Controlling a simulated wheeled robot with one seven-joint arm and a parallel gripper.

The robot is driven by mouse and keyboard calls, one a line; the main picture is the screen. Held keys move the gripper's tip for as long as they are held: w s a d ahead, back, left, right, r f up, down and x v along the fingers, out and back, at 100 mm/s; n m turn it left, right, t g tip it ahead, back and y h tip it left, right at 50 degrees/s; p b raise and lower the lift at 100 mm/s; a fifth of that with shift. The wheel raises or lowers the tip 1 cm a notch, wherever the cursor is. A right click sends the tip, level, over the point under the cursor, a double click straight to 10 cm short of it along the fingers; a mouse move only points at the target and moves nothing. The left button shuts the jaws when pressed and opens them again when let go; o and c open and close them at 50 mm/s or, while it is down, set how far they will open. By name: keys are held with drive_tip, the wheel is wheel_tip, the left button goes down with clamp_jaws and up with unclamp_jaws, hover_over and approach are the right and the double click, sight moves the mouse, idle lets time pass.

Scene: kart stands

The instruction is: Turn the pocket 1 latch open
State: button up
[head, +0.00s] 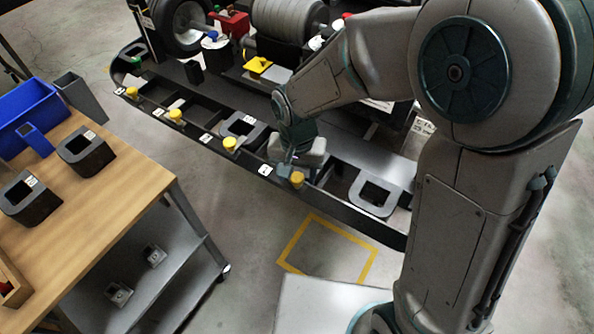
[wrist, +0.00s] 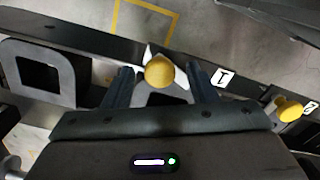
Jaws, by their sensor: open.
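The pocket 1 latch has a round yellow knob (head: 297,179) on the front rail of the long dark kart stand (head: 395,236). In the wrist view the same knob (wrist: 159,72) sits between the two fingers of my gripper (wrist: 161,80), with a gap on each side. A white label with a 1 (wrist: 222,77) is beside it. My gripper (head: 291,168) is open and empty over the rail. The latch's lower part is hidden by my gripper.
Another yellow latch knob (head: 230,143) stands farther along the rail, and more follow. A grey holder with a square opening (head: 374,196) is right of my gripper. A wooden table (head: 95,215) with bins is at left.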

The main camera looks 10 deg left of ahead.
sight(297, 177)
drive_tip(key=c, duration=1)
drive_tip(key=shift+o, duration=0.2)
drive_tip(key=shift+n, duration=2.3)
drive_tip(key=o, duration=1)
drive_tip(key=shift+c, duration=0.2)
wheel_tip(297, 177, up, 14)
drive_tip(key=shift+f, duration=0.1)
